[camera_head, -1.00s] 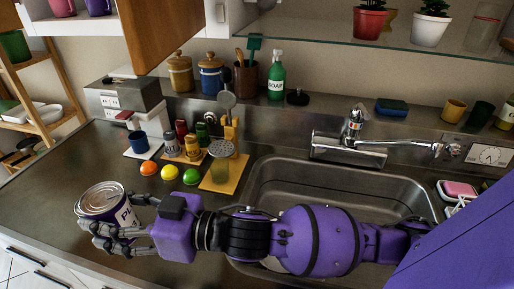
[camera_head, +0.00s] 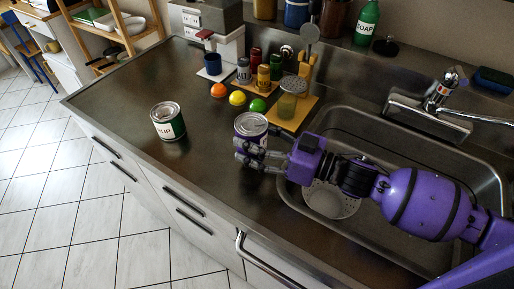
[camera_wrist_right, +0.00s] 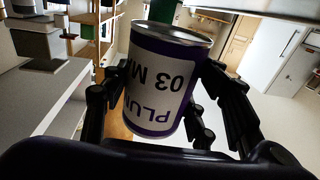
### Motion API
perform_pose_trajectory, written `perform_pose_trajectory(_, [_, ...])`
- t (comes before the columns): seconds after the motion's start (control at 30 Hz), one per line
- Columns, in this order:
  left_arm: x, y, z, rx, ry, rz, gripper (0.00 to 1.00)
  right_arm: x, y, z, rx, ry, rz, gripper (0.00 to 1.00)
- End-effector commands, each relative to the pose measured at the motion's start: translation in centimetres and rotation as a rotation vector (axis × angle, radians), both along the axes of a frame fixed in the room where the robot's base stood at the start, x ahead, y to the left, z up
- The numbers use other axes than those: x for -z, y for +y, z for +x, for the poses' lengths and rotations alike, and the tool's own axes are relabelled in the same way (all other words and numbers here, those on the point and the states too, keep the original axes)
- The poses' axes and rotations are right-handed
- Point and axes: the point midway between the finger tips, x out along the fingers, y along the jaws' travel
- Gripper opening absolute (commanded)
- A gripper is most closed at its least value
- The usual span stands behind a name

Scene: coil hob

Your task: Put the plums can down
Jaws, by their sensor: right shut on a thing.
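The plums can (camera_head: 251,127), with a silver lid and a white and purple label, is in my right gripper (camera_head: 250,155). The dark fingers are closed around its lower part. In the right wrist view the can (camera_wrist_right: 160,85) sits between the fingers (camera_wrist_right: 155,125), its label text reading upside down. In the head view it is over the counter (camera_head: 120,90), left of the sink; I cannot tell whether its base touches the counter. My left gripper is not in view.
A soup can (camera_head: 168,122) stands on the counter to the left. Orange, yellow and green balls (camera_head: 237,98) lie behind the plums can, near spice jars and a yellow board (camera_head: 300,112). The sink holds a white colander (camera_head: 330,200). Counter around the soup can is bare.

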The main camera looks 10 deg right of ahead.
Motion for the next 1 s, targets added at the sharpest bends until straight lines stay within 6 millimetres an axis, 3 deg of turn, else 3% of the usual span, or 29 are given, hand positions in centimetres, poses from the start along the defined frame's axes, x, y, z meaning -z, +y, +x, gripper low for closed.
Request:
perform_pose_trajectory(0.3, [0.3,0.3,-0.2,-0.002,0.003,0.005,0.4,3.7,-0.7,0.1,0.001,0.002,0.003,0.11])
perform_pose_trajectory(0.7, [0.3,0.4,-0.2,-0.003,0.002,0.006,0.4,4.1,-0.7,0.0,-0.001,-0.001,0.002,0.11])
perform_pose_trajectory(0.73, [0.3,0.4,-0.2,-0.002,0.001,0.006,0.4,4.3,-0.7,0.0,0.0,0.001,-0.001,0.55])
perform_pose_trajectory(0.87, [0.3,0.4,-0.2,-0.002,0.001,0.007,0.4,4.2,-0.7,0.0,0.0,0.0,0.0,0.72])
perform_pose_trajectory(1.0, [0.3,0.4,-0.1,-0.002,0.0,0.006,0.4,4.2,-0.7,0.0,0.0,0.001,-0.001,0.73])
